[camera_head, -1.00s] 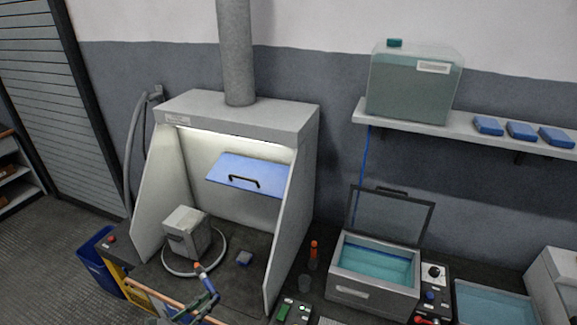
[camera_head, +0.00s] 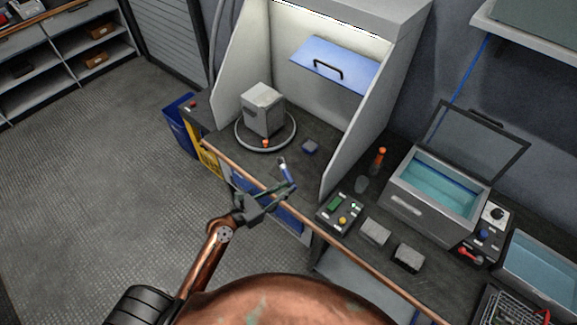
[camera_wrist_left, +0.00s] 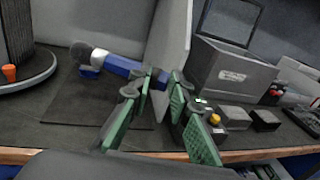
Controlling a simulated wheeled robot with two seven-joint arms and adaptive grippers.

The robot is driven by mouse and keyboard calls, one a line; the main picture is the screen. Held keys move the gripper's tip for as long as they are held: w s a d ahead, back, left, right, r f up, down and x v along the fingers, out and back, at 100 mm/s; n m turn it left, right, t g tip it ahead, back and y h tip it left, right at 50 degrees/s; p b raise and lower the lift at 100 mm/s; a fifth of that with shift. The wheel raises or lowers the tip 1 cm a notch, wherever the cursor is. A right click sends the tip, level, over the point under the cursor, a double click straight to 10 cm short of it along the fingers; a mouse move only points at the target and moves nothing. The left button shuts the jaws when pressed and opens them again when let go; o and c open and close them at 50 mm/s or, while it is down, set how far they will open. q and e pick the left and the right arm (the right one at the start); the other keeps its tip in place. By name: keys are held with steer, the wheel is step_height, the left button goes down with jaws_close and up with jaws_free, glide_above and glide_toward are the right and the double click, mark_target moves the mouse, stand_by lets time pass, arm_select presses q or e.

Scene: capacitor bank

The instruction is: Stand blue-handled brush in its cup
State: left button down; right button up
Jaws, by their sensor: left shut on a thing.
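My left gripper (camera_head: 284,193) is shut on the blue-handled brush (camera_head: 286,172) above the front of the bench, before the open hood. In the left wrist view, the brush (camera_wrist_left: 125,65) lies slantwise, its grey head pointing up left and the end of its blue handle between the green fingertips (camera_wrist_left: 162,82). My right gripper is not in view.

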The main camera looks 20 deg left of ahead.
mark_target(286, 176)
arm_select(q)
steer(key=shift+n+t+y, duration=0.3)
steer(key=shift+y, duration=0.2)
steer(key=w+a+f+b, duration=0.1)
steer(key=w+f+b, duration=0.1)
steer(key=w+f, duration=0.1)
steer(key=w+a+f+b, duration=0.1)
steer(key=w+f+b, duration=0.1)
steer(key=w+f, duration=0.2)
steer(key=w+a+f+b, duration=0.2)
steer(key=w+f+b, duration=0.1)
steer(key=w, duration=0.2)
steer(key=shift+w+f, duration=0.3)
steer(key=shift+f, duration=0.1)
steer(key=shift+w+f, duration=0.25)
steer(key=shift+w, duration=0.05)
steer(key=shift+w+a+f+b, duration=0.1)
steer(key=shift+w+f+b, duration=0.1)
steer(key=shift+b, duration=0.15)
steer(key=shift+w+a+f+b, duration=0.1)
steer(key=shift+f+b, duration=1.1)
steer(key=shift+f, duration=0.7)
steer(key=c, duration=1.8)
jaws_free()
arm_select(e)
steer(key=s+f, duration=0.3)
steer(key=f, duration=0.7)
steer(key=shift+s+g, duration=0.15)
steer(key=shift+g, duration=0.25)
